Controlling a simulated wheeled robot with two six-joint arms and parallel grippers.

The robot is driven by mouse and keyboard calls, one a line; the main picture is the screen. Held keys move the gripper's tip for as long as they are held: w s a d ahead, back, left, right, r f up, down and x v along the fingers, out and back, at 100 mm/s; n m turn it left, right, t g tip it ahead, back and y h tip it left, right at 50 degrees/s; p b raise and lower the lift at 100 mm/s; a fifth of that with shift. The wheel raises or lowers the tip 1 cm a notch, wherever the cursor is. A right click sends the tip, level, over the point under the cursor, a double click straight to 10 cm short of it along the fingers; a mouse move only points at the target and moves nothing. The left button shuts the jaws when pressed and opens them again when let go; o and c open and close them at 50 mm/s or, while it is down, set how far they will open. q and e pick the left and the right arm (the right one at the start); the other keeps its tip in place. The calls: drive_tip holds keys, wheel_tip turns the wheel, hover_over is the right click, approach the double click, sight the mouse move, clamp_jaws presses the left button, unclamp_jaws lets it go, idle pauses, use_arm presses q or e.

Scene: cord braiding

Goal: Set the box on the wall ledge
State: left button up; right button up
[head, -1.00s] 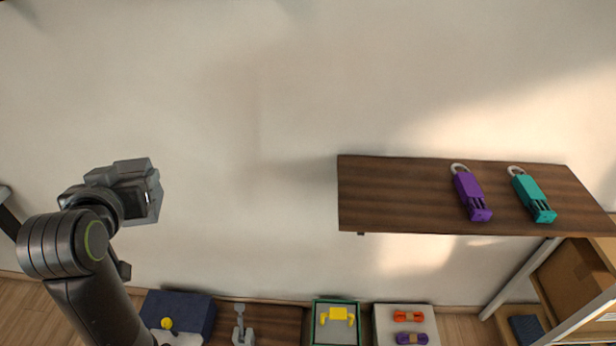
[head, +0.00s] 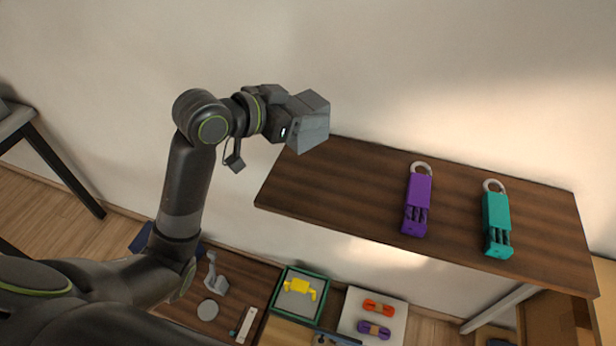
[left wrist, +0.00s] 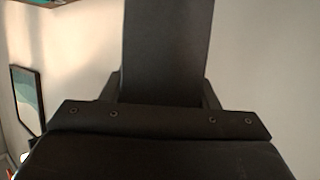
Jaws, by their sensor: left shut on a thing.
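The wall ledge (head: 350,195) is a dark brown wooden shelf on the pale wall, right of centre in the head view. My left gripper (head: 291,114) is at the ledge's back left corner in the picture. It is shut on a grey, box-like block (head: 311,128), which I take to be the box. The block is tilted and overlaps the ledge's corner in the picture; I cannot tell whether they touch. The fingertips are mostly hidden. The left wrist view shows mainly dark gripper parts. My right gripper is not in view.
A purple piece (head: 417,204) and a teal piece (head: 496,222), each with a ring, lie on the ledge's right half. The ledge's left part is bare. Below are a green-rimmed tray (head: 279,309) with a yellow item and a white board (head: 352,326) with orange and purple bundles.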

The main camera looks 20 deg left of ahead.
sight(303, 141)
use_arm(q)
drive_tip(key=shift+s+a+f+m+g+h, duration=0.1)
drive_tip(key=shift+s+m+g+h, duration=0.15)
drive_tip(key=shift+m+h, duration=0.15)
drive_tip(key=shift+s+f+m+g+h, duration=0.15)
drive_tip(key=shift+m+g+h, duration=0.1)
drive_tip(key=shift+m+h, duration=0.15)
drive_tip(key=shift+s, duration=0.1)
drive_tip(key=shift+f+m+g+h, duration=0.15)
drive_tip(key=shift+m+g+h, duration=0.15)
drive_tip(key=shift+g+h, duration=0.1)
drive_tip(key=f, duration=0.5)
drive_tip(key=shift+s+d+f+p, duration=0.1)
drive_tip(key=shift+d+p, duration=0.1)
drive_tip(key=shift+p, duration=0.2)
wheel_tip(303, 141, down, 4)
drive_tip(key=shift+f+p, duration=0.25)
drive_tip(key=shift+p, duration=0.05)
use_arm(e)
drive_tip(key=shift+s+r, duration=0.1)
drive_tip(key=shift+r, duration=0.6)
